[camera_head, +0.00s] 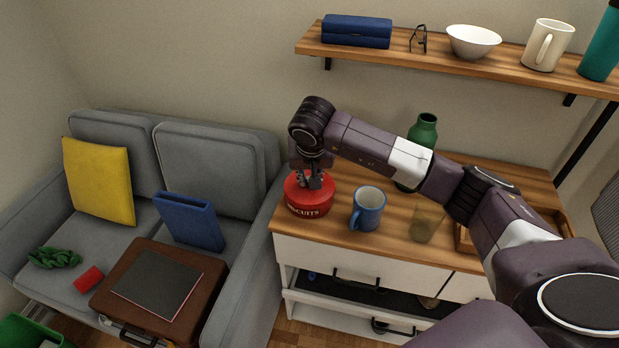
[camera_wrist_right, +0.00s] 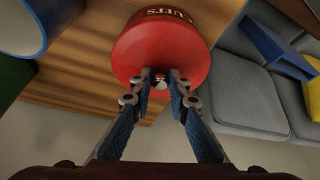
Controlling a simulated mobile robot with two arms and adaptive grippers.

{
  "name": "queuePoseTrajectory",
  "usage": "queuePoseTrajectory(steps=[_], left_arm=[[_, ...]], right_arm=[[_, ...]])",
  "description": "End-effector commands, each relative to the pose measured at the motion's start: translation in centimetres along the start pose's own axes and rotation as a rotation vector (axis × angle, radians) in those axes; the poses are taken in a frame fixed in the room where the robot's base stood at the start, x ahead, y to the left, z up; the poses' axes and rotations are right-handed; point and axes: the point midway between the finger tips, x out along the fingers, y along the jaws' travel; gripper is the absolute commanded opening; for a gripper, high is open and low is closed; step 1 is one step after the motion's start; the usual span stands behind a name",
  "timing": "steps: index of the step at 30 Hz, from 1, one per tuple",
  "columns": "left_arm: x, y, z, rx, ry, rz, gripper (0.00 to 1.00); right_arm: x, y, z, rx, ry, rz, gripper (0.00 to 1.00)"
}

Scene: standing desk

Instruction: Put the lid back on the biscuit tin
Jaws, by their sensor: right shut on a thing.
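The red biscuit tin (camera_head: 308,209), with BISCUITS in pale letters on its side, stands at the left end of the wooden desk top. The red lid (camera_head: 296,188) is at the tin's top; I cannot tell whether it is fully seated. My right gripper (camera_head: 313,183) points down over the tin. In the right wrist view its fingers (camera_wrist_right: 161,80) are shut on the small metal knob (camera_wrist_right: 160,84) at the middle of the red lid (camera_wrist_right: 150,55). My left gripper is not in view.
A blue mug (camera_head: 368,208) stands just right of the tin. A glass (camera_head: 426,221), a green bottle (camera_head: 425,131) and a wooden tray (camera_head: 466,238) are farther right. A grey sofa (camera_head: 245,220) adjoins the desk's left edge. A shelf (camera_head: 470,66) hangs above.

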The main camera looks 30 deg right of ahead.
Motion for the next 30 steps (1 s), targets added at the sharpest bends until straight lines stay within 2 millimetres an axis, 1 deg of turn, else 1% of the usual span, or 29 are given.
queuePoseTrajectory(steps=[3, 4, 9, 15, 17, 20, 30], left_arm=[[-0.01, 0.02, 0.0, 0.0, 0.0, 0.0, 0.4], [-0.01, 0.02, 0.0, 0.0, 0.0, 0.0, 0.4], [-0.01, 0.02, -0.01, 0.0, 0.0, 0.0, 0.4], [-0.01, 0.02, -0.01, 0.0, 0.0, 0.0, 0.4], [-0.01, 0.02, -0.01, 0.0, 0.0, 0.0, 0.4], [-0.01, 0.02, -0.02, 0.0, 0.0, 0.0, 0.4], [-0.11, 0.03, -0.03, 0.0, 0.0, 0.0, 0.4]], right_arm=[[-0.02, -0.02, -0.02, 0.0, 0.0, 0.0, 0.0], [-0.03, -0.03, -0.02, 0.0, 0.0, 0.0, 0.17], [-0.02, -0.03, -0.01, 0.0, 0.0, 0.0, 0.36], [-0.02, -0.03, -0.01, 0.0, 0.0, 0.0, 0.36], [0.0, -0.03, 0.01, 0.0, 0.0, 0.0, 0.42], [0.0, -0.03, 0.01, 0.0, 0.0, 0.0, 0.53], [-0.14, -0.03, -0.06, 0.0, 0.0, 0.0, 0.54]])
